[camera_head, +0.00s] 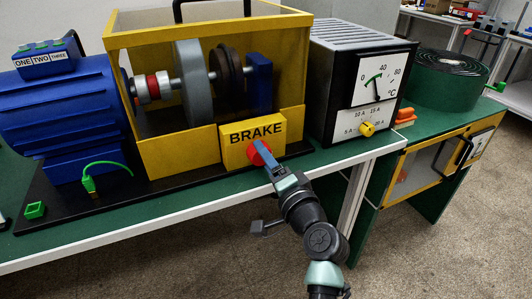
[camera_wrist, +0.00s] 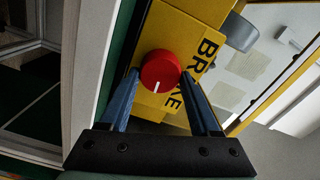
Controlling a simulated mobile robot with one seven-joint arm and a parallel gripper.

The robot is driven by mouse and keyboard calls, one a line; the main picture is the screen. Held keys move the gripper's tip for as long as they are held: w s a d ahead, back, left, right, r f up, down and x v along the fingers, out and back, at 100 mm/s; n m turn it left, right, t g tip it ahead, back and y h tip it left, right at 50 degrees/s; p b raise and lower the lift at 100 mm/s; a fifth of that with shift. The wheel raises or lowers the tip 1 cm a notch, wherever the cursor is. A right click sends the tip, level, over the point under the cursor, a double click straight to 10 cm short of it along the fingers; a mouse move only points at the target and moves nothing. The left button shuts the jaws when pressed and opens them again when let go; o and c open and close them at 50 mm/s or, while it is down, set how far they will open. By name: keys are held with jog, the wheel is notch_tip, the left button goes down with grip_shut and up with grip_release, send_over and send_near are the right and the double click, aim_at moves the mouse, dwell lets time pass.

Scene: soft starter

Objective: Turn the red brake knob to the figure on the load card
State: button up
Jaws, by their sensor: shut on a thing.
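The red brake knob (camera_head: 257,153) sits on the front of the yellow BRAKE box (camera_head: 238,158). My gripper (camera_head: 265,160) reaches it from the front and is shut on it. In the wrist view the red knob (camera_wrist: 160,70) lies between the two blue fingers, one on each side. Its white pointer line points down in that picture, toward my gripper's palm. No scale figures are readable around the knob. A pale card (camera_head: 478,146) is on the yellow-framed door at the right, its marking too small to read; I cannot tell whether it is the load card.
A blue motor (camera_head: 65,115) stands left of the yellow-framed guard holding discs. Right of it is a dark meter box (camera_head: 350,75) with a dial and a yellow selector knob (camera_head: 367,128). A green cable (camera_head: 100,165) lies in front of the motor. The green bench (camera_head: 180,205) has clear front room.

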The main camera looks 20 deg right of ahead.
jog(key=shift+m, duration=0.6)
jog(key=shift+f+p, duration=0.1)
jog(key=shift+p, duration=0.2)
jog(key=o, duration=1.4)
jog(key=s, duration=1.3)
jog(key=shift+d+p, duration=0.25)
jog(key=shift+p, duration=0.05)
